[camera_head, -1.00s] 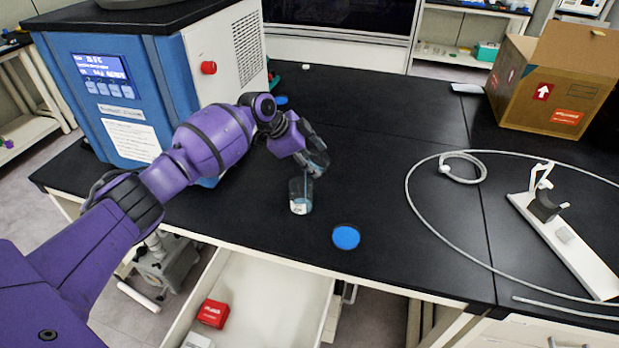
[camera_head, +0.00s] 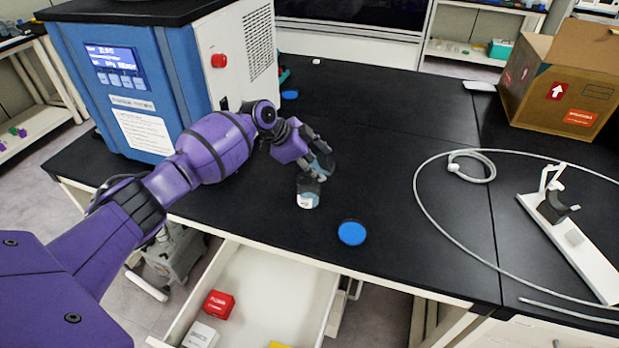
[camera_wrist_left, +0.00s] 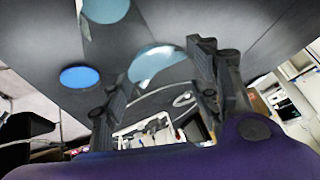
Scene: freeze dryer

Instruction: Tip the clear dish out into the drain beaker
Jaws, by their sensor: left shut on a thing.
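My left gripper (camera_head: 318,163) is shut on the clear dish (camera_head: 324,165), a bluish see-through dish. The dish also shows between the fingers in the left wrist view (camera_wrist_left: 156,62), where it looks tilted. The drain beaker (camera_head: 308,196), clear with a white label, stands upright on the black bench just below the gripper. The fingers and dish overlap its upper part in the head view, so I cannot tell whether they touch it. A bluish round thing at the top of the left wrist view may be the beaker. My right gripper is not in view.
A blue disc (camera_head: 351,233) lies on the bench in front of the beaker. The blue freeze dryer (camera_head: 190,85) stands at left. A drawer (camera_head: 262,285) is open below the bench. A hose (camera_head: 418,190), white stand (camera_head: 575,250) and cardboard box (camera_head: 545,90) are at right.

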